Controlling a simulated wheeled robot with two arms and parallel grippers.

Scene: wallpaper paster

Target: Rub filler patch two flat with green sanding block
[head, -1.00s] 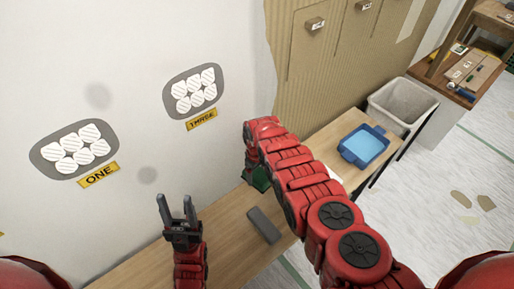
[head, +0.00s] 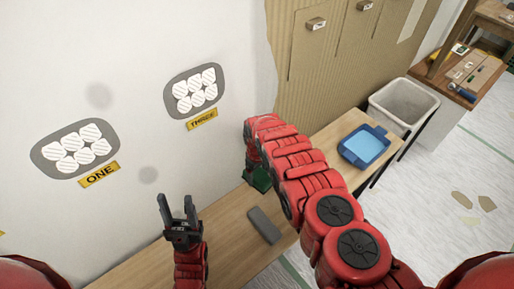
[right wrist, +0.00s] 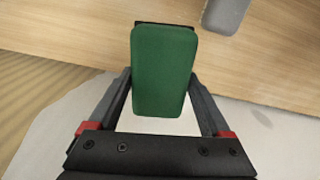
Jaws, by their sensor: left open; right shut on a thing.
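My right gripper (right wrist: 163,85) is shut on the green sanding block (right wrist: 163,70), with a finger on either side of it. In the head view the block (head: 259,179) shows as a small green piece low by the wall, over the bench; my right arm hides most of that gripper. My left gripper (head: 176,203) is open and empty, fingers up, in front of the wall. Filler patch one (head: 75,149), with its yellow label, and patch three (head: 196,90) are on the white wall, each several white striped blobs on a grey patch. No patch labelled two can be made out.
A grey block (head: 264,225) lies on the wooden bench (head: 225,222) along the wall. A blue tray (head: 364,146) stands at the bench's far end, with a pale bin (head: 402,106) beyond. Brown cardboard (head: 330,75) covers the wall behind. Open floor lies at right.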

